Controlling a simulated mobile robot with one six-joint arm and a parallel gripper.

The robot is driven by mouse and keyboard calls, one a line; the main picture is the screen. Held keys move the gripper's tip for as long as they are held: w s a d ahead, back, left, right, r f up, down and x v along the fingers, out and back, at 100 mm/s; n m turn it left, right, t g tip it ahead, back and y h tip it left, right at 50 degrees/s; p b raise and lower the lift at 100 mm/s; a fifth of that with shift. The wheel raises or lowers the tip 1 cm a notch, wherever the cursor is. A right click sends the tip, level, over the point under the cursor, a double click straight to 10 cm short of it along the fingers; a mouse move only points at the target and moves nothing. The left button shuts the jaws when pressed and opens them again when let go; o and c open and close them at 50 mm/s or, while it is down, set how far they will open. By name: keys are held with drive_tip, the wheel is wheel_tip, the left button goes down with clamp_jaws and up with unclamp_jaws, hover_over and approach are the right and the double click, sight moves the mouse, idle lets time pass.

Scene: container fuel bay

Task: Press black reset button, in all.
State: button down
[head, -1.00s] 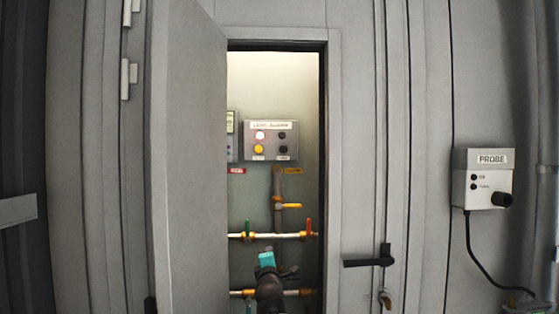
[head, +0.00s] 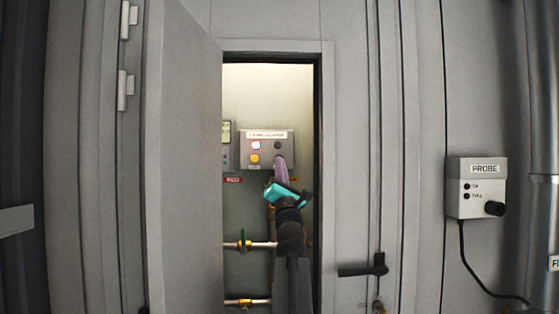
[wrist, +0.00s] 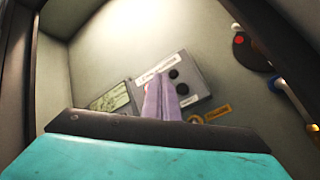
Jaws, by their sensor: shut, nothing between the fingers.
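The grey alarm panel (head: 266,138) hangs on the back wall inside the open doorway. It has a pale round lamp (head: 256,145) above a yellow one (head: 254,158) on its left. On its right an upper black button (head: 278,145) shows. The lower black button is covered by my fingers in the head view. Both black buttons show in the wrist view, upper (wrist: 174,73) and lower (wrist: 182,88). Their small labels are unreadable. My gripper (head: 280,160) is shut and empty, its purple fingers (wrist: 160,85) pointing at the panel. I cannot tell whether they touch it.
The door frame (head: 318,150) stands close on the right of my arm, and the open door (head: 185,150) on the left. Pipes with valves (head: 245,245) run below the panel. A display box (head: 227,140) sits left of it. A PROBE box (head: 477,187) hangs outside on the right.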

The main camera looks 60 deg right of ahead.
drive_tip(key=shift+s+a+r, duration=0.1)
drive_tip(key=shift+s+r, duration=0.2)
drive_tip(key=shift+r, duration=0.25)
drive_tip(key=w+d+b, duration=0.2)
drive_tip(key=w+d, duration=0.3)
drive_tip(key=d, duration=0.2)
idle(0.7)
drive_tip(key=shift+w, duration=0.1)
drive_tip(key=shift+w+d+f+b, duration=0.2)
drive_tip(key=shift+d+b, duration=0.15)
drive_tip(key=shift+b, duration=0.2)
idle(1.6)
